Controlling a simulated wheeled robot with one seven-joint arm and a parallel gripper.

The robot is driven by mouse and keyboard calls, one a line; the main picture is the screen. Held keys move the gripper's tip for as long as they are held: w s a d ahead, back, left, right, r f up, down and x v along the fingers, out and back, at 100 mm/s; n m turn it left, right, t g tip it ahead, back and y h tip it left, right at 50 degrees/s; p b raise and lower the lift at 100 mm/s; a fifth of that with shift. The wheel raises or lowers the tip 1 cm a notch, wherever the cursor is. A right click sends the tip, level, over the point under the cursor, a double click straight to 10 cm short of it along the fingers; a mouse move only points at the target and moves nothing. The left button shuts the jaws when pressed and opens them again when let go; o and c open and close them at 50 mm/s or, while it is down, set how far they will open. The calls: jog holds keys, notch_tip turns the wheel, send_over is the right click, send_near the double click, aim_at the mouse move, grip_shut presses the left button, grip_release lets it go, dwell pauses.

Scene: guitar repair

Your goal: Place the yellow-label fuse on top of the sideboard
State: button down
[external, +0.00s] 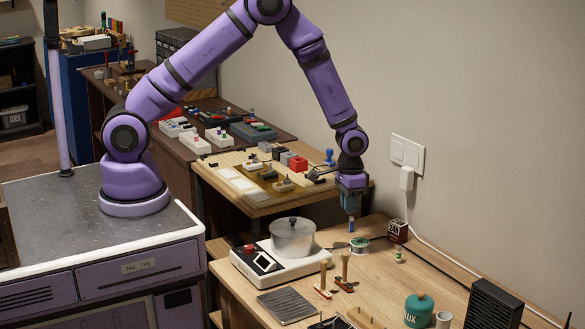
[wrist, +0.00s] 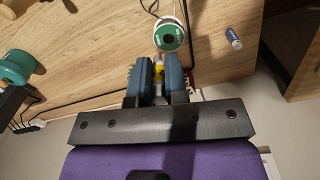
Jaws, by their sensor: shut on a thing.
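My gripper (wrist: 159,68) is shut on the yellow-label fuse (wrist: 159,72); a bit of yellow and a pale end show between its blue fingers in the wrist view. In the external view my gripper (external: 350,212) points down over the far left part of the light wood worktop, and its fingers hide the held fuse. Which piece of furniture is the sideboard, I cannot tell for sure.
A green spool (wrist: 168,39), a dark red box (external: 397,231) and a small green-yellow piece (external: 399,256) are close by. A pot (external: 293,240) stands on a white scale. The wall is close.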

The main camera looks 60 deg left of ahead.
jog(key=w+a+r, duration=0.4)
jog(key=a+r, duration=0.5)
jog(key=a, duration=0.2)
jog(key=w+a+r, duration=0.4)
jog(key=a+r, duration=0.4)
jog(key=a, duration=0.4)
jog(key=shift+w+a+r+m, duration=0.15)
jog(key=shift+w+r+m, duration=0.15)
jog(key=shift+r, duration=0.05)
